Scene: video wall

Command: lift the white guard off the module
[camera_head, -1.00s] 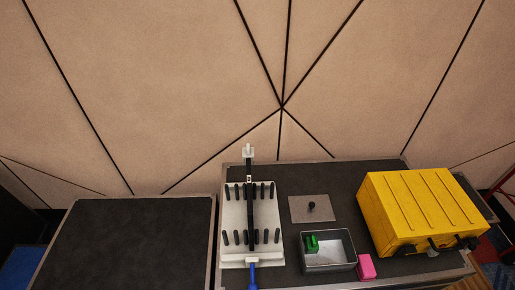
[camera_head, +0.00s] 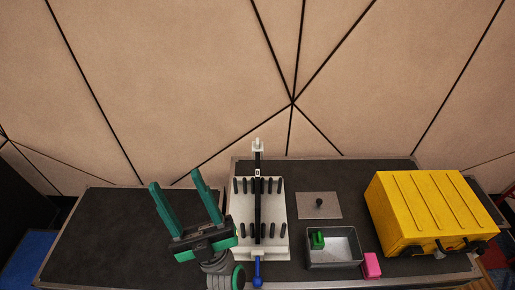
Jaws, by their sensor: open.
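A white plate-like unit (camera_head: 240,240) with rows of black pegs lies on the dark tabletop. A long black bar (camera_head: 257,212) runs along its middle, with a small white block (camera_head: 257,146) at the far end and a blue handle (camera_head: 257,272) at the near end. I cannot tell which white part is the guard and which part is the module. My gripper (camera_head: 175,179) is open and empty, its two green fingers pointing up and away to the left of the unit. My gripper and wrist cover part of the unit's near left side.
A grey plate with a black knob (camera_head: 319,204) lies right of the unit. A grey bin (camera_head: 347,262) holds a green piece (camera_head: 317,240). A pink block (camera_head: 372,265) and a yellow case (camera_head: 430,212) stand further right. The left tabletop (camera_head: 105,235) is clear.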

